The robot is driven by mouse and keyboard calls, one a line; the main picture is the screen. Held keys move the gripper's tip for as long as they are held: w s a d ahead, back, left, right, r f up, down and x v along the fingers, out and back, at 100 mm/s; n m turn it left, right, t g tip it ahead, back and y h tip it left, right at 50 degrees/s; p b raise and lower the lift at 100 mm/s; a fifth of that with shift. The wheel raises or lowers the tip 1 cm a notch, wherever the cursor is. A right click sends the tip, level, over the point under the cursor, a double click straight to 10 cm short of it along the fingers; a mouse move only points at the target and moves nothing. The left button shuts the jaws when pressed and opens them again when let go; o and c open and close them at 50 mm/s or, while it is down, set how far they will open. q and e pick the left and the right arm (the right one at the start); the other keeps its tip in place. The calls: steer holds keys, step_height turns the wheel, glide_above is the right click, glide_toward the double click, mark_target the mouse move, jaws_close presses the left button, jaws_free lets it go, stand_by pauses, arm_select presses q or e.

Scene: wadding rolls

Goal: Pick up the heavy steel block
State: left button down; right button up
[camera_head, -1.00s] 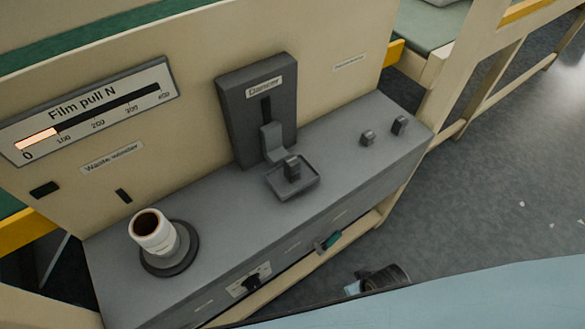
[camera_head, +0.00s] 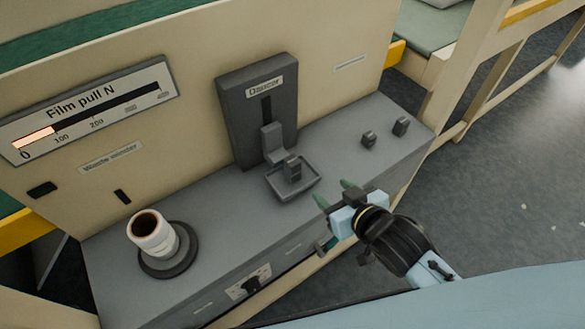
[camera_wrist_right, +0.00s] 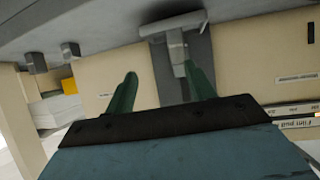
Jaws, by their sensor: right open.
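Two small dark grey blocks stand apart on the right end of the grey bench top, a nearer one (camera_head: 368,138) and a slightly larger one (camera_head: 400,126). Both also show at the left in the right wrist view. A third grey block (camera_head: 292,168) sits on the small tray (camera_head: 306,188) of the dancer unit. I cannot tell by look which one is the heavy steel block. My right gripper (camera_head: 334,192) is open and empty, with its green fingers just right of the tray and short of the two blocks. My left gripper is not in view.
A white roll (camera_head: 150,232) stands on a dark round base at the bench's left. The upright dancer housing (camera_head: 258,110) rises behind the tray. A film pull gauge (camera_head: 90,110) is on the back panel. The bench top between tray and right-hand blocks is clear.

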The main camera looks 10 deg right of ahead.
mark_target(293, 161)
steer(key=w+a+f, duration=0.1)
steer(key=w+a, duration=0.1)
steer(key=w, duration=0.2)
steer(key=w+a+f+t+y+b, duration=0.1)
steer(key=w+a, duration=0.1)
steer(key=w, duration=0.3)
steer(key=w+a+n+y, duration=0.1)
steer(key=w+a, duration=0.2)
steer(key=w, duration=0.1)
steer(key=shift+w+f+t+b, duration=0.3)
steer(key=shift+f+b, duration=0.1)
steer(key=shift+c, duration=0.4)
jaws_close()
steer(key=shift+r, duration=0.15)
